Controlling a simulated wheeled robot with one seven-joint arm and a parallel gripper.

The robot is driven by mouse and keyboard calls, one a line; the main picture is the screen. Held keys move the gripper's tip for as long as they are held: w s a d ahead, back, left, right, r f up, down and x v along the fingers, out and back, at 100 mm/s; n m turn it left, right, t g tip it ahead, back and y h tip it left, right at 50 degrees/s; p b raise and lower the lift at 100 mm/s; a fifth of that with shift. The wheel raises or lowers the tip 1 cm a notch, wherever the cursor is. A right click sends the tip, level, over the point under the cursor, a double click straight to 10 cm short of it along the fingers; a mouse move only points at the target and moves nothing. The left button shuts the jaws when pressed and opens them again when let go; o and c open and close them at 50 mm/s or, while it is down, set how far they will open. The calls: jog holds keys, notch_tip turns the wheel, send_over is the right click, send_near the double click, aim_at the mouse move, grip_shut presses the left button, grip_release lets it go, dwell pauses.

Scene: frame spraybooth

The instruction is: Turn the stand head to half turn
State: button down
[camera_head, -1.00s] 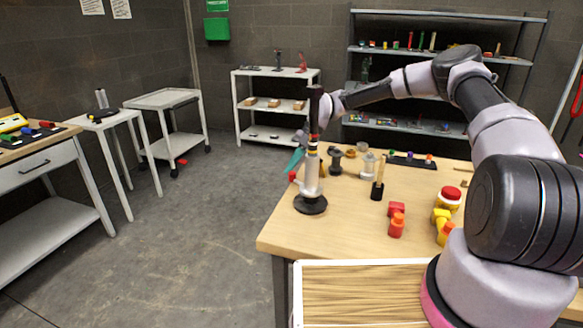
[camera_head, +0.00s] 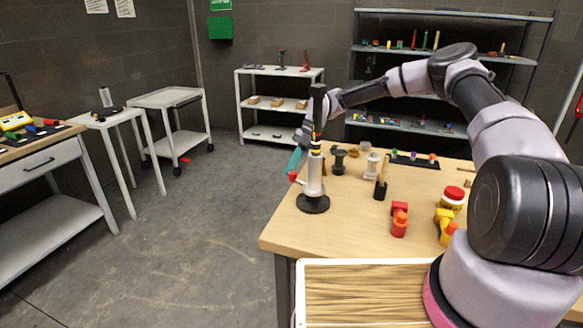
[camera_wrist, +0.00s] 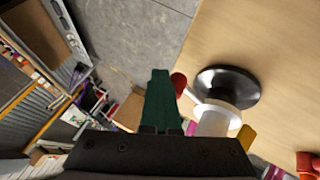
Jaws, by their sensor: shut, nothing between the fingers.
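The stand (camera_head: 314,180) is a pale post on a round black base (camera_head: 313,204), upright near the table's left edge. A dark upper part with a yellow band rises above it, and a small red knob (camera_head: 293,176) sticks out to its left. In the wrist view, the black base (camera_wrist: 228,85), pale post (camera_wrist: 212,121) and red knob (camera_wrist: 179,83) show right of my fingers. My gripper (camera_head: 296,160) has teal fingers, shut and empty, just behind and left of the post, close to the knob. My shut fingers (camera_wrist: 160,76) also show in the wrist view; contact with the knob is unclear.
On the wooden table (camera_head: 350,220) stand a dark spool-like part (camera_head: 338,161), a pale canister (camera_head: 373,164), a black block with an upright (camera_head: 380,188), and red and yellow parts (camera_head: 399,220). A wood-topped tray (camera_head: 370,290) is in front. The floor at left is open.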

jog(key=shift+s+a+n+g+h, duration=0.65)
jog(key=shift+s+n, duration=0.25)
jog(key=shift+n, duration=0.3)
dwell(2.9)
dwell(0.6)
